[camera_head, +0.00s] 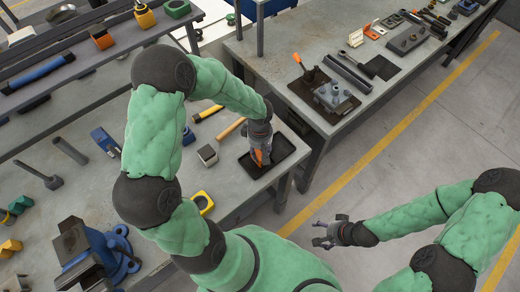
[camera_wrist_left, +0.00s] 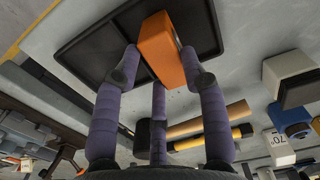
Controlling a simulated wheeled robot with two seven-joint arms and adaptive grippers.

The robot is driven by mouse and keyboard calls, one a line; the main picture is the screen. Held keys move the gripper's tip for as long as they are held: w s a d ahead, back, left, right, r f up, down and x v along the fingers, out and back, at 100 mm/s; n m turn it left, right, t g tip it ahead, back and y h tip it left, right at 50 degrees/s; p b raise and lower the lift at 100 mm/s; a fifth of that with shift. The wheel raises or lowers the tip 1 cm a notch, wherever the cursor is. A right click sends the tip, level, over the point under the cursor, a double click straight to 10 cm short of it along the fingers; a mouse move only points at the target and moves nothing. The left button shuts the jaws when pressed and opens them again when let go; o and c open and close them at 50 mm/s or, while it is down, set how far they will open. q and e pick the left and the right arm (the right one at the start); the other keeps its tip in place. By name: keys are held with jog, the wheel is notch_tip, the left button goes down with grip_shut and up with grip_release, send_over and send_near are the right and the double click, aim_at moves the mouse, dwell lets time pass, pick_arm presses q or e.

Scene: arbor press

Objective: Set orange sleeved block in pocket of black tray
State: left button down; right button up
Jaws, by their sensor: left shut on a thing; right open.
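The black tray (camera_head: 285,161) lies near the right edge of the grey workbench. My left gripper (camera_head: 259,153) reaches down over the left part of the tray and is shut on the orange block (camera_head: 257,157). In the left wrist view, the fingers (camera_wrist_left: 160,66) hold the orange block (camera_wrist_left: 162,52) from both sides, and it looks tilted. The block overlaps the dark tray (camera_wrist_left: 95,48) there; I cannot tell whether it touches the tray floor. The sleeve is mostly hidden. My right gripper (camera_head: 326,234) is open and empty above the floor, away from the bench.
A grey-topped block (camera_head: 207,155) and a wooden-handled tool (camera_head: 230,129) lie left of the tray. A yellow ring-shaped block (camera_head: 203,202) sits near the bench's front edge. A blue vise (camera_head: 116,250) stands at lower left.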

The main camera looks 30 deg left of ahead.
pick_arm(q)
jog(key=shift+f, duration=0.1)
jog(key=c, duration=0.7)
grip_release()
